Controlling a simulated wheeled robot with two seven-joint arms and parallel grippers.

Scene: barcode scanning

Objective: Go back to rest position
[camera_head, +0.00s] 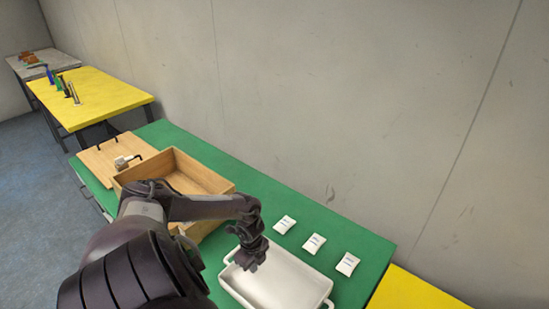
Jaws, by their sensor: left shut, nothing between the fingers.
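My left arm comes in from the lower left, and its gripper (251,259) hangs over the near left side of the white tray (310,297). The left gripper is shut with nothing seen in it. Three small white packets with dark print lie in a slanting row on the green table behind the tray: the left packet (284,224), the middle packet (314,243) and the right packet (347,264). The wooden box (220,184) stands open left of the tray, and my arm hides part of it. My right gripper is not in view.
The green table (255,184) runs along a grey wall. Yellow tables (95,92) stand at the far left and lower right. Blue floor lies left.

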